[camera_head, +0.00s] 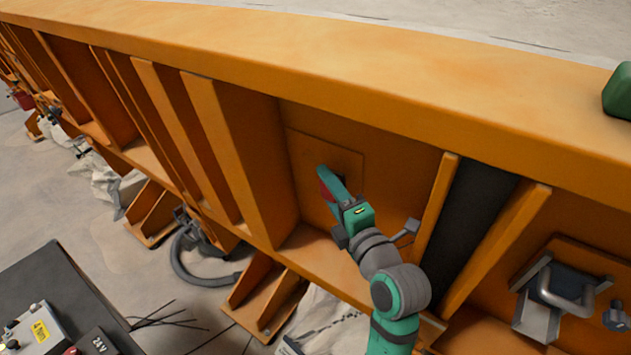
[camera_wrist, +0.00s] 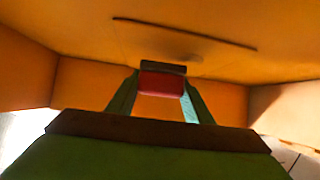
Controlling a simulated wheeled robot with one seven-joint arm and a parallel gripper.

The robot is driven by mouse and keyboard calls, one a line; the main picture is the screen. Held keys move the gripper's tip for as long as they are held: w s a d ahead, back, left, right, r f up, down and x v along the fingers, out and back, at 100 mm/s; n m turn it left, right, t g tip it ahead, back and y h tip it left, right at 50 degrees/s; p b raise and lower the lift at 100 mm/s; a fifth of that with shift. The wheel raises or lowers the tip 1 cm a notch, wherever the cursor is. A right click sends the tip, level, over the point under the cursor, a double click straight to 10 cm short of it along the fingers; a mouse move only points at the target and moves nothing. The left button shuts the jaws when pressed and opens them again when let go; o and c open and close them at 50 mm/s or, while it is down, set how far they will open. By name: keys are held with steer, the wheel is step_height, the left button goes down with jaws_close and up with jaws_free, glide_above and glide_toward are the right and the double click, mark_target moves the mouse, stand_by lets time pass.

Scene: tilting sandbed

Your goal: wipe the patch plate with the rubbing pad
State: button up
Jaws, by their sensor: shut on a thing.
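The patch plate (camera_head: 310,150) is a square orange plate on the recessed orange wall panel in the head view. My gripper (camera_head: 328,184) is in front of its lower part, hiding some of it. In the wrist view my gripper (camera_wrist: 160,92) is shut on the rubbing pad (camera_wrist: 161,83), a red block with a dark strip at its far end. The pad also shows as a small red patch (camera_head: 323,190) in the head view. The pad's far end is close to the orange surface; I cannot tell whether it touches.
Upright orange ribs (camera_head: 240,165) stand left of the panel, with another rib (camera_head: 436,200) on its right. A thick orange beam (camera_head: 330,65) runs above. A metal handle fitting (camera_head: 566,290) is at the right. A dark table (camera_head: 50,275) with a control box stands lower left.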

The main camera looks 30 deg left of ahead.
steer(key=shift+w+d+f+t, duration=0.15)
steer(key=shift+d, duration=0.35)
steer(key=shift+w+d+f+t, duration=0.1)
steer(key=shift+d+t, duration=0.05)
steer(key=shift+d, duration=0.3)
steer(key=shift+s+a+f, duration=0.1)
steer(key=shift+s+a, duration=0.35)
steer(key=shift+s, duration=0.55)
steer(key=shift+s+a, duration=0.15)
steer(key=shift+s, duration=0.55)
steer(key=shift+s+a+f, duration=0.1)
steer(key=shift+s+f, duration=0.05)
steer(key=shift+s, duration=0.65)
steer(key=shift+s+a+f, duration=0.1)
steer(key=shift+s+f, duration=0.05)
steer(key=shift+s, duration=0.65)
